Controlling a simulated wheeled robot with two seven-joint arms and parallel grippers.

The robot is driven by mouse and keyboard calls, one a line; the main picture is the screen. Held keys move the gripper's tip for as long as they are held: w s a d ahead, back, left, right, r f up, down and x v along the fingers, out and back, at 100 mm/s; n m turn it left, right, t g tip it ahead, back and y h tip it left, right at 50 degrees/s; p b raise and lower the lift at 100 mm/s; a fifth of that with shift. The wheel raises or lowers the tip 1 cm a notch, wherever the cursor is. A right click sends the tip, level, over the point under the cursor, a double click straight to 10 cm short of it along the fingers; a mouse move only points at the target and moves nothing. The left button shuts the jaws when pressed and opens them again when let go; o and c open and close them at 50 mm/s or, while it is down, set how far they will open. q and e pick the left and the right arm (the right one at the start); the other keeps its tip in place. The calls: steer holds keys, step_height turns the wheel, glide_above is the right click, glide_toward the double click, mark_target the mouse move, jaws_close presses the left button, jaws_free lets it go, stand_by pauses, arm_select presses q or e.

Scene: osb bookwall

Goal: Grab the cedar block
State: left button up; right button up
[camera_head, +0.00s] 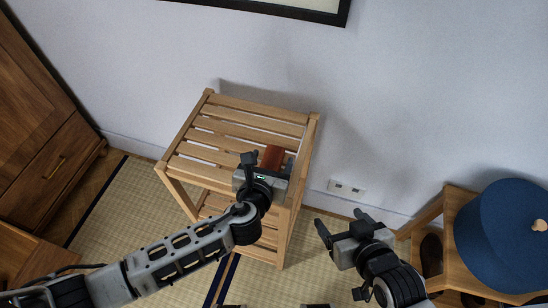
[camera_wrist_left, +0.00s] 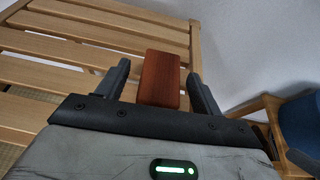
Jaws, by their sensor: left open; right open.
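The cedar block (camera_head: 272,157) is a reddish-brown wooden block on the right part of the slatted wooden stand's top. It also shows in the left wrist view (camera_wrist_left: 163,77), between the two fingers of my left gripper (camera_wrist_left: 164,82). In the head view my left gripper (camera_head: 268,158) is at the block, its fingers on either side. It is open, and a gap shows between each finger and the block in the wrist view. The block's near end is partly hidden by the gripper. My right gripper (camera_head: 337,226) is open and empty, right of the stand.
The slatted stand (camera_head: 215,140) is against the white wall, with a lower slatted shelf. A wooden cabinet (camera_head: 45,150) is at the left. A wall socket (camera_head: 346,189) is behind.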

arm_select(q)
steer(key=shift+w+d+f, duration=0.15)
steer(key=shift+w+f, duration=0.25)
steer(key=shift+w, duration=0.2)
steer(key=shift+r, duration=0.15)
steer(key=shift+c, duration=1.3)
steer(key=c, duration=0.8)
arm_select(e)
steer(key=shift+w, duration=0.1)
arm_select(q)
steer(key=shift+r, duration=0.15)
arm_select(e)
steer(key=shift+r, duration=0.1)
